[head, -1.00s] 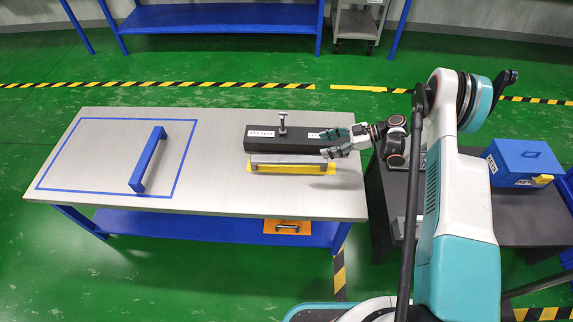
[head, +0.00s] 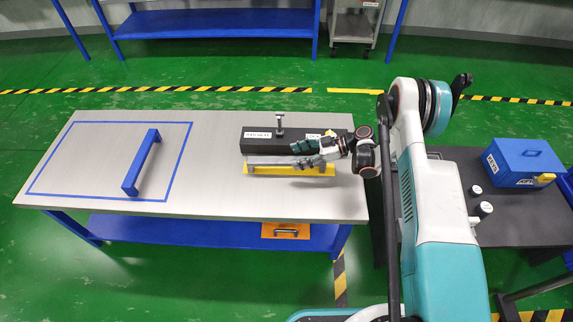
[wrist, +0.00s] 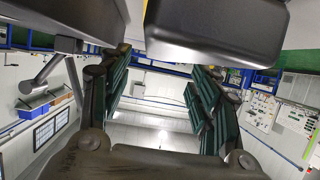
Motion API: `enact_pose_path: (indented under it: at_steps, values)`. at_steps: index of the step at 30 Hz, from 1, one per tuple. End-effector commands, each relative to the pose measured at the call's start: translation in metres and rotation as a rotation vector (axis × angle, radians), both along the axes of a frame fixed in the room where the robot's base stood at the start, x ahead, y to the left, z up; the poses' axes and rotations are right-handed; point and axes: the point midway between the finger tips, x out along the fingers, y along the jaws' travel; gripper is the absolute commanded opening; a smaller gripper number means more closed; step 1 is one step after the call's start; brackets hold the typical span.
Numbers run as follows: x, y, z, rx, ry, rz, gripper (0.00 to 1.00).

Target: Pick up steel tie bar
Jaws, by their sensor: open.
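The steel tie bar (head: 268,159) is a long grey bar. It lies left to right above a yellow pad (head: 262,170), along the front of a black block (head: 265,146). My gripper (head: 304,156) is at the bar's right part, its fingers pointing left and overlapping the bar in the head view. The fingers cover the bar's right part, so contact cannot be told. In the wrist view my gripper (wrist: 160,105) is open, with dark green ribbed pads spread apart. A pale grey surface shows between them; I cannot pick out the bar there.
The black block carries a T-shaped clamp handle (head: 280,120) and white labels. The table top (head: 215,195) between is clear. A blue box (head: 525,160) stands on the right-hand dark surface.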

Motion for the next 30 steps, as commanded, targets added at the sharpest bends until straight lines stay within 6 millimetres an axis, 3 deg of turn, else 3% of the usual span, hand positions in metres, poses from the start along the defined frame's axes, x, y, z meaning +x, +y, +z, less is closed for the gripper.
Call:
enact_pose_path:
  at_steps: [2,6,13,21,30]
  values:
    - [-0.001,0.009,-0.014,0.0,0.0,0.0,0.57]
    - [0.0,0.025,-0.017,0.0,0.001,0.0,0.57]
    - [0.0,0.027,-0.016,0.0,0.001,-0.001,0.57]
    - [0.0,0.027,-0.016,0.0,0.001,-0.001,0.0]
    - [0.0,0.027,-0.015,0.001,0.001,-0.001,0.0]
